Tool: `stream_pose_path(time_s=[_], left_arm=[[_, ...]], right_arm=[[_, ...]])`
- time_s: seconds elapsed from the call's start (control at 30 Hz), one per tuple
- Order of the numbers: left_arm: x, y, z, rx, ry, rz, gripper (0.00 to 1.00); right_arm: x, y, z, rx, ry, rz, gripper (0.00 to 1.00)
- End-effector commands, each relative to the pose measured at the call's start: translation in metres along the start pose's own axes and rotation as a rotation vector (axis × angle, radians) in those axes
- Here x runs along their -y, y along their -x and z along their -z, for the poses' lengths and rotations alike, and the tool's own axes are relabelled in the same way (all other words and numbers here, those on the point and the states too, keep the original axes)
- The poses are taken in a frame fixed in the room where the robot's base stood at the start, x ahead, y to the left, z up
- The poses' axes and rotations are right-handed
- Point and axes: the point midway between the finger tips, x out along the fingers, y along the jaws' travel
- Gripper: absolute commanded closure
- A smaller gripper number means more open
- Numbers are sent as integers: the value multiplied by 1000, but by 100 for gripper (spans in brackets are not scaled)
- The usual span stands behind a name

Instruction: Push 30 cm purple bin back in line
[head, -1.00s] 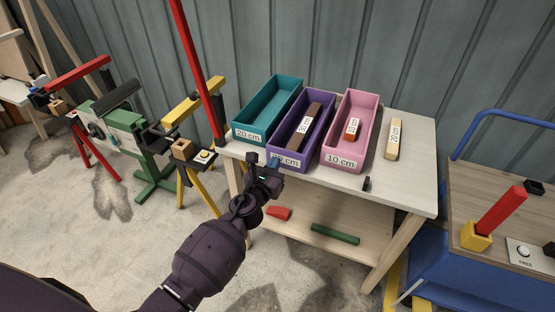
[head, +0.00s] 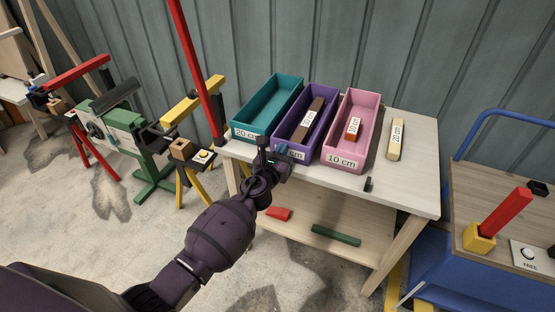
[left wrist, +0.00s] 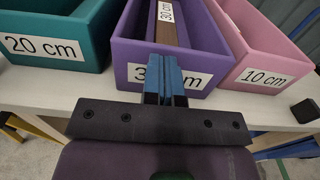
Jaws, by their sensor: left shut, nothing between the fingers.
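The purple bin (head: 318,119) stands on the wooden table between the teal bin (head: 268,108) and the pink bin (head: 352,130). A brown block labelled 30 cm (head: 311,121) lies in it. My left gripper (head: 283,149) is shut and empty, with blue fingertips at the purple bin's front wall, covering part of its label. In the left wrist view the purple bin (left wrist: 122,42) is straight ahead and the fingers (left wrist: 165,68) appear to touch its front. Its front looks close to level with its neighbours' fronts; the exact offset is unclear. My right gripper is not in view.
A cream block labelled 20 cm (head: 395,139) and a small black piece (head: 368,184) are on the table (head: 420,160). A yellow trestle (head: 195,95) and red post stand left; a blue cart (head: 500,215) stands right. The wall is behind.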

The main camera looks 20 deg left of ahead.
Motion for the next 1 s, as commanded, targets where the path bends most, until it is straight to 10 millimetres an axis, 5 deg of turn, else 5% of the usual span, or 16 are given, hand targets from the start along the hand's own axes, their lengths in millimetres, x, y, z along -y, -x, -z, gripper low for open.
stream_pose_path(time_s=[0.3,1.0], left_arm=[[0,-33,3,-4,-2,-1,100],[-10,-34,-4,5,-4,-4,100]], right_arm=[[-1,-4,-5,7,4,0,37],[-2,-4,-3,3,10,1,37]])
